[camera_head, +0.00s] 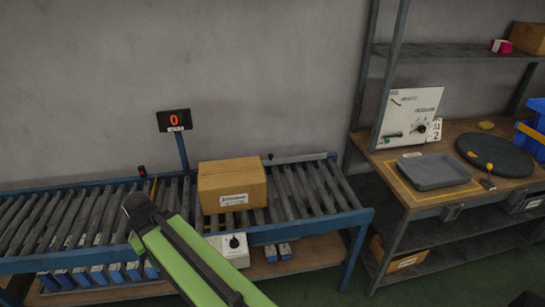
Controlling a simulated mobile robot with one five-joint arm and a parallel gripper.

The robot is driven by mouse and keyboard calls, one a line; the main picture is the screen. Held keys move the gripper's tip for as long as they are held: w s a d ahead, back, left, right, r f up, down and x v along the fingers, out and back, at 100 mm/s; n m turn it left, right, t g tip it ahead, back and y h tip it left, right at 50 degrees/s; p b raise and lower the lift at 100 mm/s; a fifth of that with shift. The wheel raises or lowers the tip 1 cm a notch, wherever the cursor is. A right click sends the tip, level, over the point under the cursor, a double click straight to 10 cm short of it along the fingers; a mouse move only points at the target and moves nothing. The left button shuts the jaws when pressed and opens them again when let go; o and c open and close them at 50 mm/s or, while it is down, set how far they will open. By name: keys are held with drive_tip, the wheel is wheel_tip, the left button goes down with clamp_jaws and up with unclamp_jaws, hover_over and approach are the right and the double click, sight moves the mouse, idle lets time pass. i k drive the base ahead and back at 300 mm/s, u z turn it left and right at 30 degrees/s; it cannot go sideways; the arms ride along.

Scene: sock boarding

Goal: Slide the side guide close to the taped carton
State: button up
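The brown carton (231,188) sits upright and closed on the roller conveyor, with a white label on its front. Tape on it is too faint to make out. A pale metal rail, which looks like the side guide (301,158), runs along the conveyor's far edge, behind and right of the carton. A small dark knob stands near its left end, and the carton may hide part of the rail. My green arm reaches up from the bottom. Its dark end, my gripper (137,204), is over the conveyor left of the carton, apart from it. Its fingers cannot be made out.
The blue-framed roller conveyor (345,217) crosses the left and middle. A display (174,120) reading 0 stands behind it on a post. A white control box (232,250) with a knob sits below its front edge. A workbench (405,191) with a grey tray (433,171) stands right.

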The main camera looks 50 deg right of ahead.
sight(271, 161)
drive_tip(key=z, duration=0.05)
drive_tip(key=i, duration=0.9)
drive_tip(key=u, duration=0.05)
